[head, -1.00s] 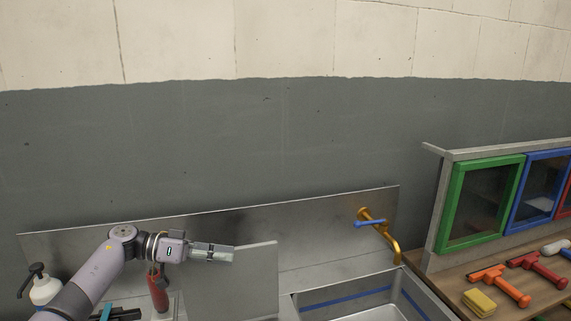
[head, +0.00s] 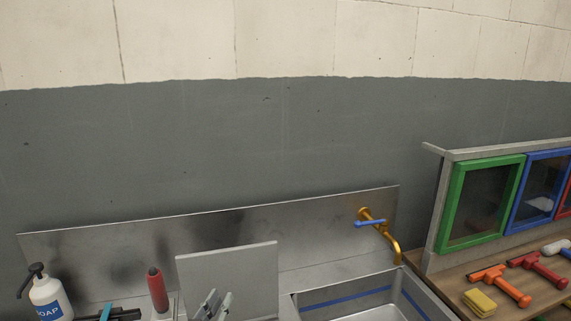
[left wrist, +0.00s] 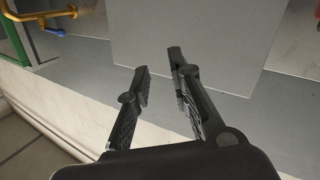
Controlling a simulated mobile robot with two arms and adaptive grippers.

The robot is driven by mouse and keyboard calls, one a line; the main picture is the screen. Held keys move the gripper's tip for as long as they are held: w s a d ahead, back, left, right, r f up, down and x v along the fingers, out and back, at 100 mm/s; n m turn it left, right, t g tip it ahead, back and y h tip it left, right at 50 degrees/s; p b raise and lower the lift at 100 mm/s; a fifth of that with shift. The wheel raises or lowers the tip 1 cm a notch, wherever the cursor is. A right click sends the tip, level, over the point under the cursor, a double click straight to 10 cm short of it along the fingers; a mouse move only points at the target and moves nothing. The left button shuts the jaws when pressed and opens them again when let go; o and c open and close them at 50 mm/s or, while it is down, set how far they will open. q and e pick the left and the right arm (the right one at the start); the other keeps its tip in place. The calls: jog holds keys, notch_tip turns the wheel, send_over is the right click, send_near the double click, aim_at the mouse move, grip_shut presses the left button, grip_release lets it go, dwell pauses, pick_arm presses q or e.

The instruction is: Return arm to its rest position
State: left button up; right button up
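My left gripper (head: 215,302) shows at the bottom edge of the head view, pointing up in front of an upright grey panel (head: 240,266). The rest of my left arm is out of the picture. In the left wrist view the two dark fingers of my left gripper (left wrist: 158,68) stand apart with nothing between them. The grey panel (left wrist: 195,25) is beyond the fingertips there, and I see no contact. My right gripper is in neither view.
A soap bottle (head: 48,298) and a red-handled tool (head: 157,289) stand left of the panel. A sink (head: 350,301) with a brass tap (head: 391,247) lies to its right. Orange (head: 500,286) and red squeegees (head: 537,270) and a yellow sponge (head: 480,302) lie on the wooden counter.

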pick_arm(q)
jog(key=s+a+f+g+y, duration=0.2)
jog(key=s+f+g, duration=0.3)
jog(key=s, duration=0.4)
jog(key=s+a+f+g+y, duration=0.2)
jog(key=s+a+f, duration=0.1)
jog(key=s+f, duration=0.4)
jog(key=s+f+m+g, duration=0.25)
jog(key=s+g, duration=0.45)
jog(key=s, duration=1.3)
notch_tip(320, 180, down, 30)
jog(key=s+g+b, duration=0.1)
jog(key=s+b, duration=0.1)
jog(key=b, duration=0.1)
jog(key=s+a+f+g+b, duration=0.1)
jog(key=s+a+f+b, duration=0.1)
jog(key=s+f, duration=1.3)
jog(key=shift+s+a+f+m+h+b, duration=0.3)
jog(key=shift+s+a+f+m, duration=0.15)
jog(key=shift+f, duration=0.6)
